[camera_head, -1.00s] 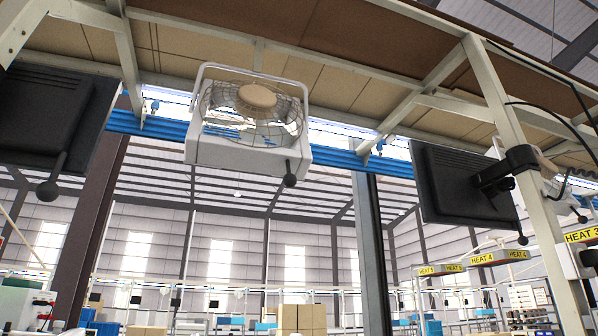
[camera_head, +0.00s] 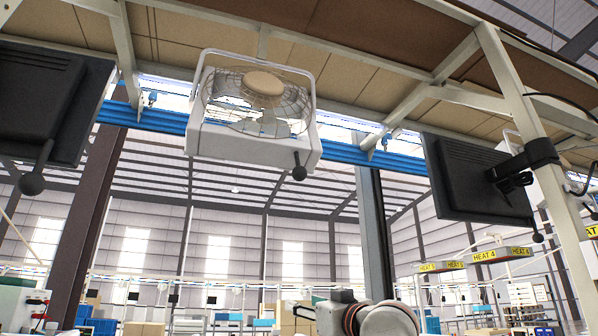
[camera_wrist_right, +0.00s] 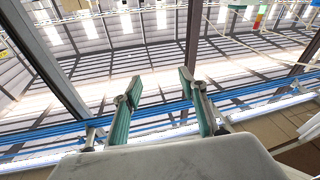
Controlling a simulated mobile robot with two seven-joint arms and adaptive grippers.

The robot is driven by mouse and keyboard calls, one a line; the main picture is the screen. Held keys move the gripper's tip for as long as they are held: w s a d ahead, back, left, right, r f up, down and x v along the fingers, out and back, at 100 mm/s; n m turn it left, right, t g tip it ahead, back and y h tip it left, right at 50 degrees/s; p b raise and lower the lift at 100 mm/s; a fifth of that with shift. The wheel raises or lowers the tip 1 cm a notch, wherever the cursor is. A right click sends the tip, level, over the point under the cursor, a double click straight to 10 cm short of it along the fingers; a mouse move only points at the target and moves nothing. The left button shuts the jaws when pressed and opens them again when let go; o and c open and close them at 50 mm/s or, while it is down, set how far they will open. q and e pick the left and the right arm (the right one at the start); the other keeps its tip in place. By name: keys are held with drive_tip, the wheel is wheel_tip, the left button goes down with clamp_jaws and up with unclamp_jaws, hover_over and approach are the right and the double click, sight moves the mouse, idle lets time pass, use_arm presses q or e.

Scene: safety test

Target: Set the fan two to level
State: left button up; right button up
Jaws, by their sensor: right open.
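A white box-framed fan (camera_head: 205,140) with a round wire cage and a beige hub hangs from the overhead structure, left of centre in the head view. It looks tilted. A black ball-ended lever (camera_head: 299,174) sticks out at its lower right side. My right arm (camera_head: 365,318) shows at the bottom edge of the head view, well below the fan. In the right wrist view my right gripper (camera_wrist_right: 160,84) has its two teal-padded fingers spread, with nothing between them. I cannot make out the fan in that view. My left gripper is not in view.
Black panels with ball-ended levers hang at the left (camera_head: 50,95) and right (camera_head: 470,180). A blue rail (camera_head: 345,153) runs behind the fan. A pale upright post (camera_head: 530,150) stands at the right. The air just below the fan looks clear.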

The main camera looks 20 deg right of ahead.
drive_tip(key=s+r+n+y, duration=0.1)
drive_tip(key=s+r, duration=0.2)
drive_tip(key=r, duration=0.4)
drive_tip(key=s+r, duration=0.4)
drive_tip(key=r, duration=0.3)
drive_tip(key=n+t+y, duration=0.2)
approach(304, 172)
drive_tip(key=x, duration=0.4)
drive_tip(key=shift+w+f, duration=0.25)
drive_tip(key=shift+w, duration=0.1)
drive_tip(key=shift+s+r+g+y+p, duration=0.1)
drive_tip(key=shift+r+g+y+p, duration=0.2)
drive_tip(key=shift+r+p, duration=0.05)
drive_tip(key=shift+w+a+r, duration=0.1)
drive_tip(key=shift+w+r, duration=0.1)
drive_tip(key=shift+w, duration=0.15)
drive_tip(key=p+x, duration=0.2)
drive_tip(key=x, duration=0.3)
drive_tip(key=shift+p, duration=0.35)
drive_tip(key=shift+p+x, duration=0.3)
drive_tip(key=shift+x, duration=0.55)
drive_tip(key=shift+f, duration=0.15)
drive_tip(key=shift+c, duration=0.4)
